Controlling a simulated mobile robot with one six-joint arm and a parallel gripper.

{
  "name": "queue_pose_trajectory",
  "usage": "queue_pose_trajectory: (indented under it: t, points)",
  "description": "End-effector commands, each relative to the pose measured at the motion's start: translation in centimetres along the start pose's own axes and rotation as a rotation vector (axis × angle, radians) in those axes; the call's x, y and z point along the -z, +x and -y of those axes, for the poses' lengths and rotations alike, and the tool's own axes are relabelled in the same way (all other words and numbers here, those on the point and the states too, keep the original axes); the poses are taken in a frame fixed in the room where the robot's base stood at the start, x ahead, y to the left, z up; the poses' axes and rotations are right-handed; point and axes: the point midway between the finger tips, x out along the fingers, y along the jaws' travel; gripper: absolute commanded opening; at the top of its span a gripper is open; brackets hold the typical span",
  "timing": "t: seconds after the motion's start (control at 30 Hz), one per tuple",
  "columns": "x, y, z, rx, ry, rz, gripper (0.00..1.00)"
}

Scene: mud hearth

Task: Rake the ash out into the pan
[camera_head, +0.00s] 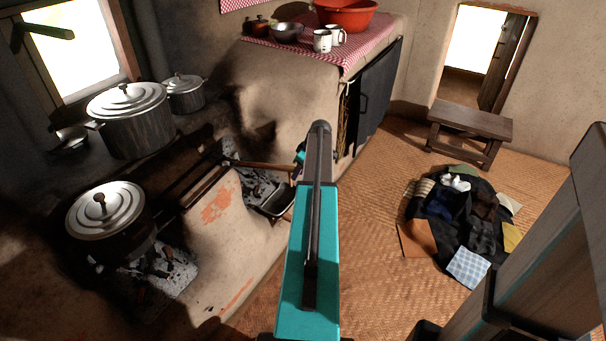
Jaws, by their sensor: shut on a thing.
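My gripper (300,158) shows only in part behind my teal arm, by the end of a long wooden handle. It is shut on this handle, which looks like the rake's (262,165). The handle runs left into the far hearth opening; the rake's head is hard to make out there. Grey ash (246,183) with dark bits lies in that opening. A dark, shallow pan (277,201) sits at the opening's front edge, below the handle. My arm hides the right side of this area.
A lidded pot (106,212) stands over the nearer hearth opening, which holds ash and charred wood (165,268). More lidded pots (130,118) stand behind. A clay counter (285,95) rises beyond the pan. A cloth pile (460,215) and wooden bench (470,128) occupy the mat floor at right.

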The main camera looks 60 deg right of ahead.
Motion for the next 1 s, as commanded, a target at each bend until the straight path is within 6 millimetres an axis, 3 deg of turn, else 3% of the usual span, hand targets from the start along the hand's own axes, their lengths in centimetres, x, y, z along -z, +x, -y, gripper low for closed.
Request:
queue_pose_trajectory:
  t: [0.1,1.0]
  points:
    - [1.1,0.3,0.0,0.0,-0.001,-0.002,0.0]
    - [-1.8,6.9,0.0,0.0,0.0,-0.002,0.0]
